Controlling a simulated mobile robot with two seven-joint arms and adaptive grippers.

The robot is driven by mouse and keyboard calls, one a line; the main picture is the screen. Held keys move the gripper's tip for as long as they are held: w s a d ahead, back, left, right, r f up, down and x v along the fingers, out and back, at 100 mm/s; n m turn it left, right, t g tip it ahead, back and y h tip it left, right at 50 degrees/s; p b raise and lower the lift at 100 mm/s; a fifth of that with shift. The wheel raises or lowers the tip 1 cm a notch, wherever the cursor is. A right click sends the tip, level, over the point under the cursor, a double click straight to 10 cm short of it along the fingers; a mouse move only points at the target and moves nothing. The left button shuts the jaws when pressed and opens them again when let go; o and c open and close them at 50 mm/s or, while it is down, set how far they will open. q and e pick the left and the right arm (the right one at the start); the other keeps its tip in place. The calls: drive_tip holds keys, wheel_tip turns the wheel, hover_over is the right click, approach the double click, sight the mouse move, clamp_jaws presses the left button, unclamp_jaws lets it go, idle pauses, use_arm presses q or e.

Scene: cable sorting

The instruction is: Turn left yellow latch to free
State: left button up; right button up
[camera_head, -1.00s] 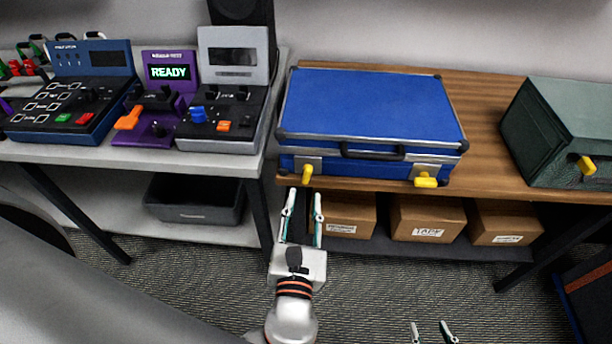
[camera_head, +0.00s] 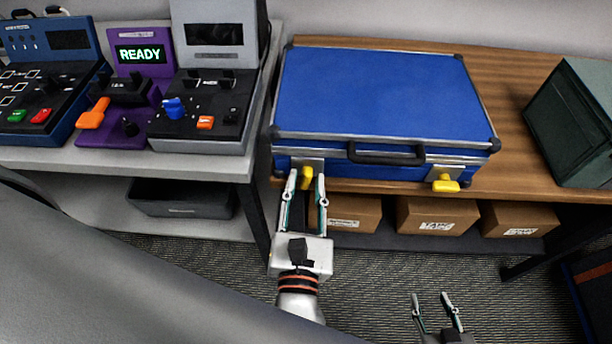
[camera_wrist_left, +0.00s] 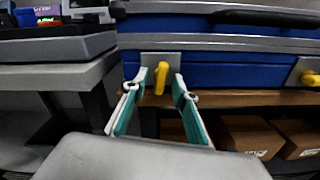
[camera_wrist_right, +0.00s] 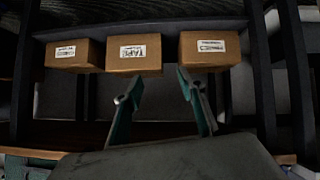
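A blue case (camera_head: 385,95) with metal edges lies closed on the wooden table. Its left yellow latch (camera_head: 307,178) sits on a metal plate on the front face and shows upright in the left wrist view (camera_wrist_left: 161,77). The right yellow latch (camera_head: 445,184) lies sideways in the head view. My left gripper (camera_head: 308,182) is open, with its fingertips on either side of the left latch; I cannot tell whether they touch it. My right gripper (camera_head: 431,296) is open and empty, low in front of the table; its fingers also show in the right wrist view (camera_wrist_right: 157,88).
Cardboard boxes (camera_head: 437,215) stand on the shelf under the case. A grey bench with control panels (camera_head: 205,110) is at the left, with a black bin (camera_head: 180,197) below. A dark green box (camera_head: 575,120) stands at the right.

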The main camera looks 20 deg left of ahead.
use_arm(q)
clamp_jaws()
drive_tip(key=shift+r+n+p, duration=0.3)
drive_tip(key=shift+r+p, duration=0.15)
drive_tip(key=shift+p, duration=1.15)
drive_tip(key=shift+f+n+p, duration=0.15)
drive_tip(key=shift+n+p, duration=0.15)
drive_tip(key=shift+n, duration=0.2)
drive_tip(key=shift+f+n, duration=0.25)
drive_tip(key=shift+n, duration=0.25)
unclamp_jaws()
use_arm(e)
drive_tip(key=shift+s+a+r, duration=0.1)
drive_tip(key=shift+a+r, duration=0.1)
drive_tip(key=shift+r, duration=0.45)
drive_tip(key=shift+s+a+r, duration=0.1)
drive_tip(key=shift+a+r, duration=0.05)
drive_tip(key=shift+r, duration=0.45)
